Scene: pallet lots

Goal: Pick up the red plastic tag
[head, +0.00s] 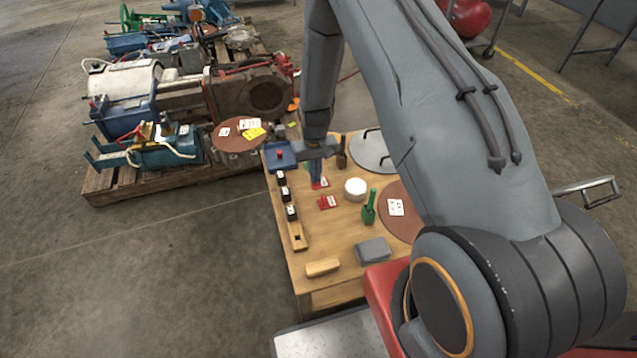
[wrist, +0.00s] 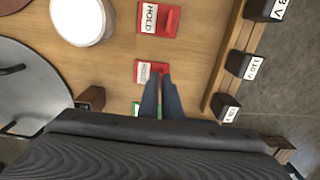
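Two red plastic tags with white labels lie on the wooden table. The nearer one to my gripper shows in the head view (head: 323,183) and the wrist view (wrist: 145,71). The other, marked HOLD, lies apart from it in the head view (head: 328,202) and the wrist view (wrist: 158,22). My gripper (head: 316,181) points down at the first tag; in the wrist view its fingertips (wrist: 162,76) are close together at the tag's raised grip. The fingers partly cover that grip, so I cannot tell whether they close on it. A green tag (wrist: 136,108) is partly hidden behind the fingers.
A wooden rail with black labelled blocks (wrist: 238,64) runs close to the right in the wrist view. A white round tub (head: 355,187), a green-handled tool (head: 369,209) and a grey block (head: 373,250) stand on the table (head: 335,235). A loaded pallet is at left.

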